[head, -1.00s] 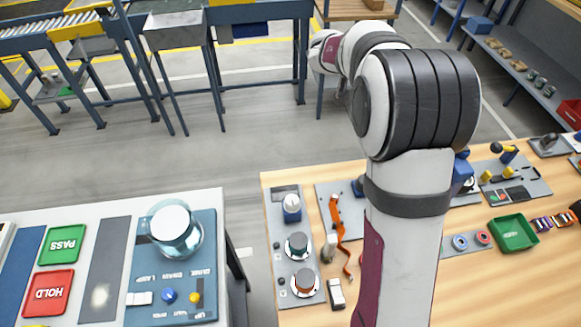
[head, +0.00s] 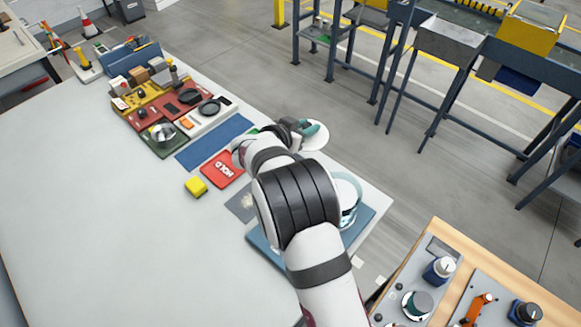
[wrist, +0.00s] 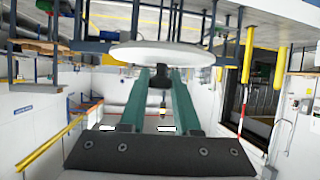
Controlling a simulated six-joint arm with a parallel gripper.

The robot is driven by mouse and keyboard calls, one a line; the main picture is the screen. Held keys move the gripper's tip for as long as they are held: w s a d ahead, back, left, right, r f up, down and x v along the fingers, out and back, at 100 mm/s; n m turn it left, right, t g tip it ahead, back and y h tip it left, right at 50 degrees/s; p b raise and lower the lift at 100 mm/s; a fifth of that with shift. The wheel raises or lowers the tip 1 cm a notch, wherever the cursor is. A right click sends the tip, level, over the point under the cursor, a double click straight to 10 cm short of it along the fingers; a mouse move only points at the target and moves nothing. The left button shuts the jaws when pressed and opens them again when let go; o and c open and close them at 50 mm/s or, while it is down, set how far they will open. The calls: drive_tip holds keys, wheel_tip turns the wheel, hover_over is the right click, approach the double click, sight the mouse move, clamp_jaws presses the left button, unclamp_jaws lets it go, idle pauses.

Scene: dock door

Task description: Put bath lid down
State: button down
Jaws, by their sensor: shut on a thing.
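My gripper (head: 304,128) is over the far edge of the pale table, shut on a round white lid (head: 318,138). In the wrist view the two teal fingers (wrist: 164,74) reach the lid (wrist: 165,53), which shows as a flat white disc across their tips. The clear round bath (head: 350,204) stands on a blue base plate (head: 365,222) and is partly covered by my arm. The lid is apart from the bath, beyond it and to its left in the head view.
Trays of tools (head: 178,105) stand farther back. The table's near left is clear. A wooden bench (head: 437,240) is at lower right.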

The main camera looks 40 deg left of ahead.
drive_tip(key=shift+n+y, duration=0.4)
drive_tip(key=s+a, duration=0.1)
drive_tip(key=s, duration=0.1)
drive_tip(key=s+a+f, duration=0.1)
drive_tip(key=s+a, duration=0.1)
drive_tip(key=shift+f, duration=0.15)
wheel_tip(320, 180, down, 10)
drive_tip(key=shift+s+a+f, duration=0.1)
drive_tip(key=shift+s, duration=0.05)
drive_tip(key=shift+f, duration=0.1)
drive_tip(key=c, duration=0.6)
unclamp_jaws()
